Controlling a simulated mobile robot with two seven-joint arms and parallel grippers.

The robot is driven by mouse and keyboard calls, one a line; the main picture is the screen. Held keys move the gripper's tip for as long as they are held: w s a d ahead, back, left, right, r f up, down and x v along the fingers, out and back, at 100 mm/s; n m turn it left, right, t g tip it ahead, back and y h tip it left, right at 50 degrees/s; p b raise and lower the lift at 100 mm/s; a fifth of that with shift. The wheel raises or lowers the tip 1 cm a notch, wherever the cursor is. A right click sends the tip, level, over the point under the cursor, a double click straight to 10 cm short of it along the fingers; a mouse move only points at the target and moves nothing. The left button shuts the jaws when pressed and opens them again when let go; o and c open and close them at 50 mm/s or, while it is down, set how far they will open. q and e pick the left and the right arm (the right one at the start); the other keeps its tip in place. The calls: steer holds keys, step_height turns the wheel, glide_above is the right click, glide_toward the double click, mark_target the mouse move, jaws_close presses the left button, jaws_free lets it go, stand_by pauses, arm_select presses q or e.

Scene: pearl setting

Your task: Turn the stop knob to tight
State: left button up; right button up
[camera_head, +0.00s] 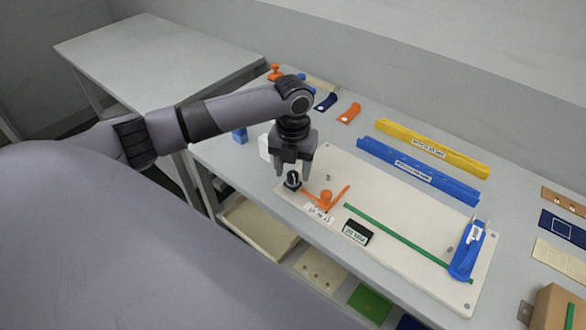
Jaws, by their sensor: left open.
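A small black knob (292,181) with a pale mark on top sits near the left end of the cream board (400,222); I take it as the stop knob. My left gripper (294,172) points down right above the knob, its two fingers apart on either side of it. I cannot tell whether the fingers touch it. An orange forked part (326,199) stands just right of the knob, with a small white label (318,214) in front of it. The words on the label are too small to read surely. My right gripper is not in view.
A green strip (395,236), a black labelled block (357,232) and a blue clip-like part (468,250) are on the board. Blue (415,172) and yellow (430,148) rails lie behind. A white block (265,147) stands left of the gripper. The grey back-left table (160,60) is bare.

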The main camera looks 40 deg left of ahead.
mark_target(293, 174)
arm_select(q)
step_height(293, 174, up, 6)
steer(key=shift+r, duration=0.25)
stand_by(0.5)
